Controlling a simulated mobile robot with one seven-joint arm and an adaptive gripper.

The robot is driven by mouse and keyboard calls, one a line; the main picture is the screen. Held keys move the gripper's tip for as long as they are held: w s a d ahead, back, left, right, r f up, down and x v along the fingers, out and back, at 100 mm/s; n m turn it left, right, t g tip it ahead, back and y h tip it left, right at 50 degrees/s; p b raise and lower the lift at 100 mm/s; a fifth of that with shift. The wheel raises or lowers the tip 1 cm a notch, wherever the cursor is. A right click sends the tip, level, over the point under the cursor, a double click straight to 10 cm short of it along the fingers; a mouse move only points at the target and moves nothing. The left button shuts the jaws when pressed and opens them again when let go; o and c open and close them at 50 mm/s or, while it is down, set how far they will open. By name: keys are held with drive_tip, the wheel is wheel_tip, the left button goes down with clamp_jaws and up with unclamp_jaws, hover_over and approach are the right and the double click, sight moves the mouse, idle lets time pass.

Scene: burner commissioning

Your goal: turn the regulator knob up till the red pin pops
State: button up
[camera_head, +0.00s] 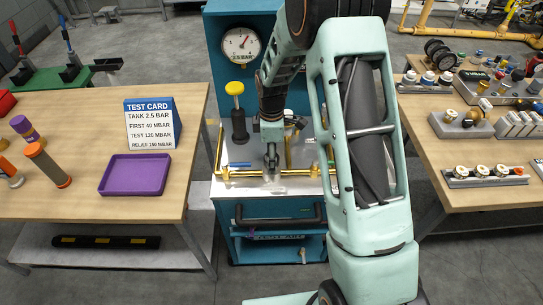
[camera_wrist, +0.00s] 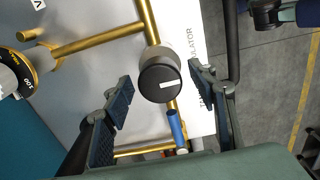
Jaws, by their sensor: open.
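The regulator knob (camera_wrist: 160,83), black and round with a white pointer line, sits on the brass pipework in the wrist view. My gripper (camera_wrist: 160,74) is open, with one finger on each side of the knob and a visible gap to both. In the head view my gripper (camera_head: 271,160) points down over the front of the blue test rig (camera_head: 266,210). There the knob is hidden or too small to make out. I cannot make out a red pin in either view.
A dial gauge (camera_head: 241,44) stands at the rig's back, with a yellow-topped black post (camera_head: 235,90) below it. A blue lever (camera_wrist: 176,128) lies close to the knob. Wooden tables flank the rig; the left holds a test card (camera_head: 151,124) and a purple tray (camera_head: 135,175).

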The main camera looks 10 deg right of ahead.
drive_tip(key=c, duration=1.2)
drive_tip(key=shift+o, duration=0.2)
